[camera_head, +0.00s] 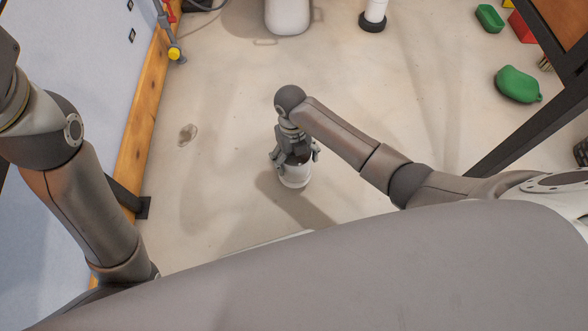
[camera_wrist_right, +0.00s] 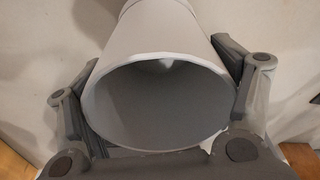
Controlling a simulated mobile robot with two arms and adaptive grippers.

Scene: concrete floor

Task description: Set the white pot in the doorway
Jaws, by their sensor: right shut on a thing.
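The white pot (camera_head: 295,178) is below my right gripper (camera_head: 296,156) in the head view, near the middle of the floor. In the right wrist view the pot's rim (camera_wrist_right: 155,55) faces the camera, and its inside is empty as far as I can see. The right gripper's fingers (camera_wrist_right: 158,108) press on both sides of the pot, so it is shut on the pot. A shadow falls on the floor beside the pot; I cannot tell whether the pot touches the floor. My left arm shows at the left, but its gripper is out of view. I cannot make out a doorway.
A white wall panel with a wooden beam (camera_head: 142,120) runs along the left. A white container (camera_head: 288,15) stands at the top. Floor around the pot is clear.

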